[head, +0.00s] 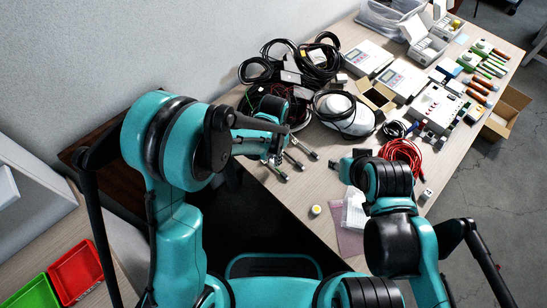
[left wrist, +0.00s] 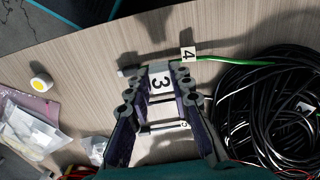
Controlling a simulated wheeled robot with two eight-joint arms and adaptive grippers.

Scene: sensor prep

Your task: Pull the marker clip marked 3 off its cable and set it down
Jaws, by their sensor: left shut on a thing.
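The white marker clip marked 3 (left wrist: 160,83) sits between the fingertips of my left gripper (left wrist: 158,88), which is shut on it. I cannot tell whether the clip is still around a cable. A white clip marked 4 (left wrist: 188,54) is on a green cable (left wrist: 235,60) just beyond the fingertips. Another small white tag (left wrist: 183,124) shows between the fingers, its mark unreadable. In the head view my left gripper (head: 298,160) is low near the table's front edge, and the clip is too small to make out. My right gripper (head: 338,163) is to its right, its jaws unclear.
Coiled black cables (left wrist: 268,100) lie right of the left gripper. A red cable coil (head: 402,155) lies beyond my right arm. A yellow-topped round container (head: 316,210) and a pink sheet (head: 348,240) are near the front edge. Bare table lies between container and left gripper.

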